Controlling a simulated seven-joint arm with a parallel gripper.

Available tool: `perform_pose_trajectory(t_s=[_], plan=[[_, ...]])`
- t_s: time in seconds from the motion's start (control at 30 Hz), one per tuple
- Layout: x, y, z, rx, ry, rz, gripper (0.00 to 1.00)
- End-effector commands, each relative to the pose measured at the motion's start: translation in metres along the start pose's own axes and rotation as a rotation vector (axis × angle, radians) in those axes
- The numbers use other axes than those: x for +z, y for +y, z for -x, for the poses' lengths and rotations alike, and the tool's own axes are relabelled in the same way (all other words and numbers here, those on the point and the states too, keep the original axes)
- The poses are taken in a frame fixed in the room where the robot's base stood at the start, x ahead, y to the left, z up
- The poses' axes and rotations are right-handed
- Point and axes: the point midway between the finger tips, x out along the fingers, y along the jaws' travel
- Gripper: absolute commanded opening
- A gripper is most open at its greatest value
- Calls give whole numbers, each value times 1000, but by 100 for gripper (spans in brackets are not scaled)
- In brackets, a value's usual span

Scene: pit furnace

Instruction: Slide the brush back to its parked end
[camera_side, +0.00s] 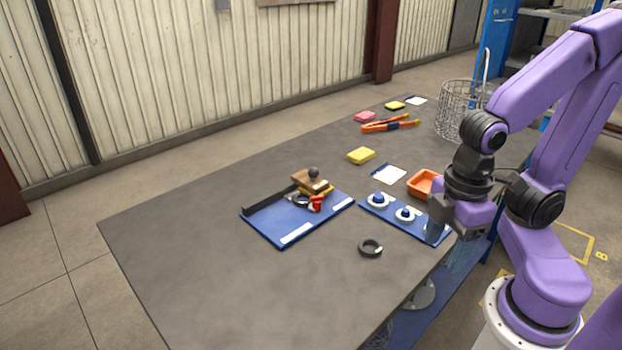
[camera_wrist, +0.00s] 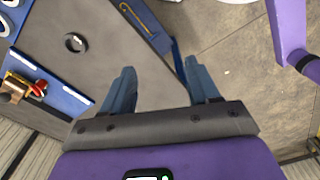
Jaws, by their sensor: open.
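The brush (camera_side: 309,181), a brown wooden block with a dark round knob, sits at the far edge of a blue board (camera_side: 282,222), at the right end of a black rail (camera_side: 268,195). A yellow layer shows under the block. The brush also shows in part at the left edge of the wrist view (camera_wrist: 15,86). A small red part (camera_side: 316,204) and a grey metallic piece lie just in front of it. My gripper (camera_wrist: 161,72) is open and empty, pointing down near the table's right edge, well to the right of the brush and apart from it.
A second blue board (camera_side: 405,225) with two blue-knobbed white discs lies between brush and gripper. A black ring (camera_side: 370,249) is on the table in front. An orange tray (camera_side: 424,184), yellow sponge (camera_side: 361,156), orange tongs (camera_side: 390,123) and wire basket (camera_side: 457,108) stand farther back. The table's front left is clear.

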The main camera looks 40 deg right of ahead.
Motion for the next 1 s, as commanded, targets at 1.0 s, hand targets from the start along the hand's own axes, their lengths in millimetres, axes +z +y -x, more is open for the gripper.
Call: perform_pose_trajectory(t_s=[1.0], plan=[[-125, 163, 41, -32, 55, -891, 60]])
